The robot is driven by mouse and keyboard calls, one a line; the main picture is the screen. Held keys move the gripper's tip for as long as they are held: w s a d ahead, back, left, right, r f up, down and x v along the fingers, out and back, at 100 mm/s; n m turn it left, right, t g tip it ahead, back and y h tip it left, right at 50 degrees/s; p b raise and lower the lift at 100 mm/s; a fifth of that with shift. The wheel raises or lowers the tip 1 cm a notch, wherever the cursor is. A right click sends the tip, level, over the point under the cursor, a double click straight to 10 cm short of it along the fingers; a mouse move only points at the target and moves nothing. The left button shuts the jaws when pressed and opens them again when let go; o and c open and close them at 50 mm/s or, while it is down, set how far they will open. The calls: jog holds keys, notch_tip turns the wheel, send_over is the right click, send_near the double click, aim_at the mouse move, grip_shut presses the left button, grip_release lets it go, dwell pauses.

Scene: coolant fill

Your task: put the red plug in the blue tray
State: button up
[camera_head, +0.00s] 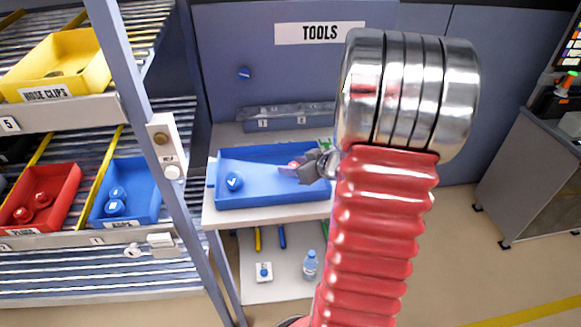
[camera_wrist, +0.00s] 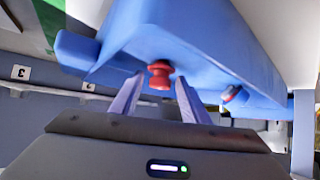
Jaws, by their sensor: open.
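The blue tray (camera_head: 285,200) stands on a white shelf top in the head view; it also fills the upper wrist view (camera_wrist: 190,30). The red plug (camera_wrist: 160,74) shows in the wrist view, against the blue of the tray and between my open fingertips. My gripper (camera_wrist: 157,88) is open, with one finger to each side of the plug. In the head view my gripper (camera_head: 299,168) is over the right part of the tray, with a bit of red at its tips. Whether the plug touches the tray floor I cannot tell.
A blue cap (camera_head: 234,181) sits at the tray's left. A red bin (camera_head: 65,185) with red plugs and a blue bin (camera_head: 145,180) with blue parts are on the left rack, below a yellow bin (camera_head: 60,60). A bottle (camera_head: 310,265) stands on the lower shelf.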

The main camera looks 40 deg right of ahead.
jog(key=shift+r, duration=0.1)
jog(key=shift+s+r, duration=0.35)
jog(key=shift+s, duration=0.2)
jog(key=v, duration=1)
jog(key=shift+s+r, duration=0.25)
jog(key=shift+s, duration=0.05)
